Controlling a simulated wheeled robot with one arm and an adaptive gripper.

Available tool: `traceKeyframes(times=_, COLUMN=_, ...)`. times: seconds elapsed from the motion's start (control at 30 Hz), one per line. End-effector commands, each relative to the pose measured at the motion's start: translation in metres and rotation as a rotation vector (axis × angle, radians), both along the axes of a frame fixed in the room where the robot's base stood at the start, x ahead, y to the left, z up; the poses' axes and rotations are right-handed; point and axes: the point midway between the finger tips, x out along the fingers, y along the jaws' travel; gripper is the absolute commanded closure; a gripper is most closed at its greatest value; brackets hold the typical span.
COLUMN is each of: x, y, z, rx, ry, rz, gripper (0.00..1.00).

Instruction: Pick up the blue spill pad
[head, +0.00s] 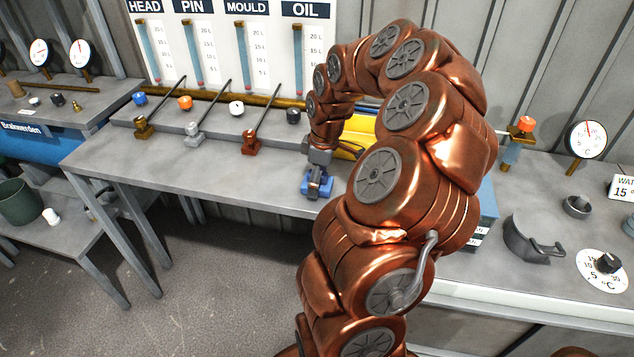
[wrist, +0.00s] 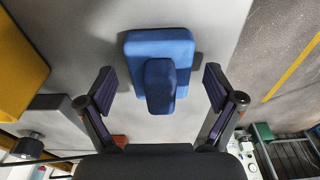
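The blue spill pad (wrist: 172,50) lies on the grey table in the wrist view, a flat block with a darker blue raised grip on top. My gripper (wrist: 160,80) is open, with one finger on each side of the pad's grip and clear space between the fingers and the pad. In the head view the pad (head: 318,189) shows as a small blue patch near the table's front edge, partly hidden by my gripper (head: 318,172) just above it. The wrist view does not show contact between finger and pad.
A yellow object (head: 355,135) stands beside the pad, partly behind my arm; it also shows in the wrist view (wrist: 18,65). The floor drops away beyond the front edge.

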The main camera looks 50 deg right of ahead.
Motion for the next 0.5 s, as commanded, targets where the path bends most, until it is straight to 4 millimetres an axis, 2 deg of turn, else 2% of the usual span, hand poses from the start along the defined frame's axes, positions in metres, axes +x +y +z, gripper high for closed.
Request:
traceKeyframes(times=0.07, x=0.0001, y=0.0001, z=-0.0001, rx=0.0, ry=0.0, rz=0.0, gripper=0.17)
traceKeyframes(times=0.5, x=0.0, y=0.0003, z=0.0, rx=0.001, ry=0.0, rz=0.001, gripper=0.62)
